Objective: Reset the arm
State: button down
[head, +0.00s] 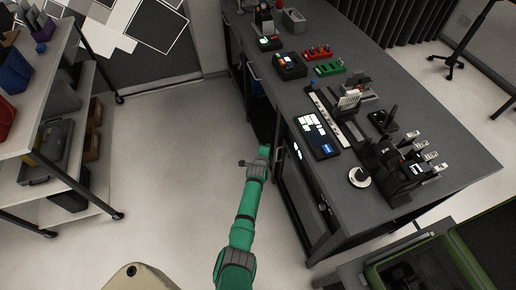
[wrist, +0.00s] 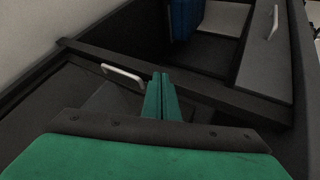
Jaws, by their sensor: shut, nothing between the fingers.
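My green arm (head: 243,232) reaches forward from the bottom of the head view, low over the floor and beside the dark workbench's left side. My gripper (head: 264,152) is at its far end, close to the bench's open front. In the wrist view my gripper (wrist: 160,78) shows two green fingers pressed together, with nothing between them. The fingertips lie in front of a dark ledge, just right of a pale handle (wrist: 122,74). I cannot tell whether they touch the ledge.
The dark bench (head: 425,138) carries several devices, including a tablet-like panel (head: 317,137) and a white round dial (head: 359,177). A blue thing (wrist: 185,20) stands inside the cabinet. A shelf rack (head: 60,165) stands at left. The floor (head: 165,160) between is clear.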

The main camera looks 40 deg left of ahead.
jog(key=shift+s+a+r, duration=0.6)
jog(key=shift+s, duration=0.2)
jog(key=shift+s+a+r, duration=0.6)
jog(key=shift+s, duration=0.15)
jog(key=shift+d, duration=0.15)
